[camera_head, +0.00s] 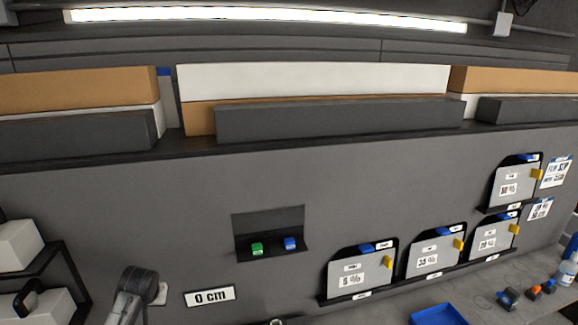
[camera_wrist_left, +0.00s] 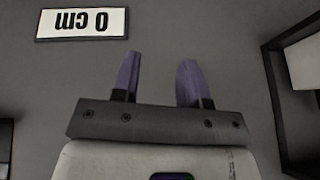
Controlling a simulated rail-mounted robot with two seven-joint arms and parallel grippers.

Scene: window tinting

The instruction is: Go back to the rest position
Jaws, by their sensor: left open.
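My left gripper (camera_wrist_left: 158,80) shows in the left wrist view with its two purple fingers apart and nothing between them. Plain grey wall lies behind the fingers. A white "0 cm" sign (camera_wrist_left: 82,24) appears upside down beyond the fingers at the upper left of that view. In the head view the same sign (camera_head: 209,296) is low on the grey wall, left of centre. A dark grey arm link of mine stands at the lower left of the head view. My left gripper's fingers are not visible there. My right gripper is in neither view.
A small black shelf (camera_head: 272,252) holds a green block (camera_head: 257,248) and a blue block (camera_head: 290,243). Several labelled film holders (camera_head: 360,280) stand at the right. A blue tray (camera_head: 438,315) and small items lie on the worktop. A black rack (camera_head: 68,275) with white boxes is at the left.

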